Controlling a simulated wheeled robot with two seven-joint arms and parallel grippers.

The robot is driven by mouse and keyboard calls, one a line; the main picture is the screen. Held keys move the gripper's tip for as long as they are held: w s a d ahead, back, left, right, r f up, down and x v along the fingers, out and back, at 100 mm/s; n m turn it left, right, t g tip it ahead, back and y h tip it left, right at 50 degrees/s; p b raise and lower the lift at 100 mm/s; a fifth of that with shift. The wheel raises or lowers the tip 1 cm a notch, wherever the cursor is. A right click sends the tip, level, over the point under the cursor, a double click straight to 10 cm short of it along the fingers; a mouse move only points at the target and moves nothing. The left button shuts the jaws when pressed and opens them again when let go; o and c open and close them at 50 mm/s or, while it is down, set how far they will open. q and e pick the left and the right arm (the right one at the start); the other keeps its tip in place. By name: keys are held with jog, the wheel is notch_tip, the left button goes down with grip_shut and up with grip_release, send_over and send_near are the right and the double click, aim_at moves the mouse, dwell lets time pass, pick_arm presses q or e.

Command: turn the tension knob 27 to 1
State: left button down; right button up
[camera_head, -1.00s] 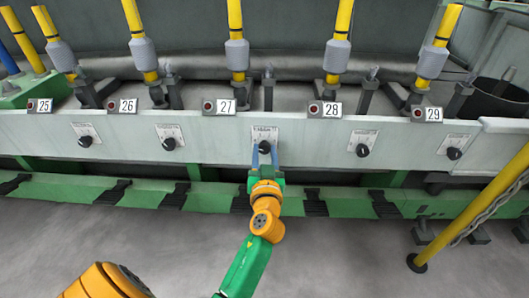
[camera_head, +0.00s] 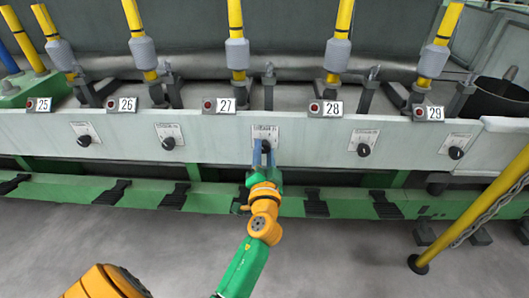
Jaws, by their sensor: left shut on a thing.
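The tension knob 27 (camera_head: 266,146) is a small dark round knob. It sits under a white dial plate (camera_head: 265,131) on the pale front panel, right of the label 27 (camera_head: 219,105). My left gripper (camera_head: 265,147) has its blue fingers on either side of this knob and is shut on it. The fingers cover much of the knob, so its pointer cannot be read. The print on the dial is too small to read. My right gripper is not in view.
Similar knobs sit along the panel, including knob 26 (camera_head: 168,143) to the left and knob 28 (camera_head: 364,149) to the right. A green rail (camera_head: 430,205) runs below. A yellow post with a chain (camera_head: 470,220) stands at right. The grey floor in front is open.

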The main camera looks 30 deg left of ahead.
pick_arm(q)
jog(key=shift+r+m, duration=0.1)
jog(key=shift+m, duration=1.1)
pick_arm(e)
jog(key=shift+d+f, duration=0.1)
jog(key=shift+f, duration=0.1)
pick_arm(q)
jog(key=shift+c, duration=2.3)
grip_release()
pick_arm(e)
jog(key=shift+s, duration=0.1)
